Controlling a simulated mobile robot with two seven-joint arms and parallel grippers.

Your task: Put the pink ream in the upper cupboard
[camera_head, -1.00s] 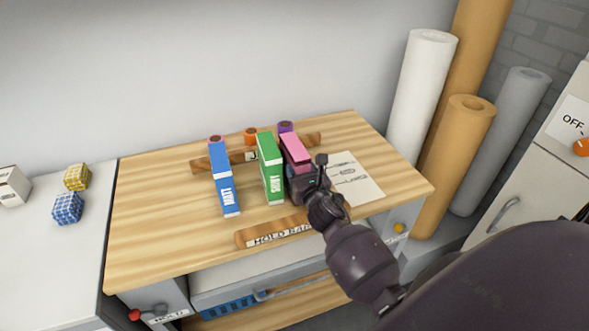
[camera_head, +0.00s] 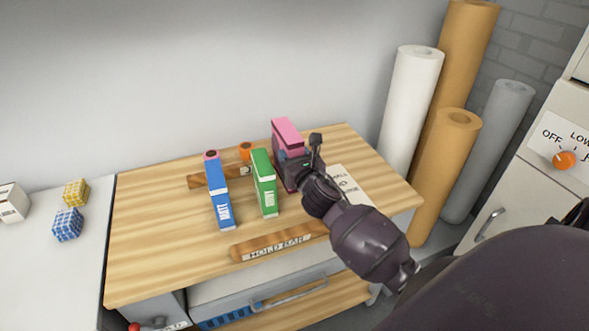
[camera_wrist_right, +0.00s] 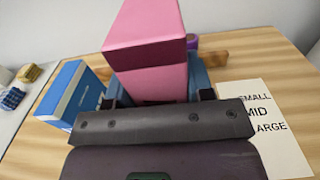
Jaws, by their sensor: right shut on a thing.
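The pink ream (camera_head: 287,131) is upright in my right gripper (camera_head: 293,165) above the back right of the wooden table. In the right wrist view the pink ream (camera_wrist_right: 150,45) stands between the fingers, which are shut on it. The green ream (camera_head: 264,180) and the blue ream (camera_head: 217,192) stand upright on the table to its left. My left gripper is not in view. The upper cupboard cannot be made out in these frames.
A wooden bar (camera_head: 270,247) marked HOLD BAR lies at the table's (camera_head: 150,230) front. A printed size sheet (camera_head: 352,186) lies right of the gripper. Tall rolls (camera_head: 412,95) stand at the right. A cabinet with an OFF/LOW dial (camera_head: 565,160) is at the far right.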

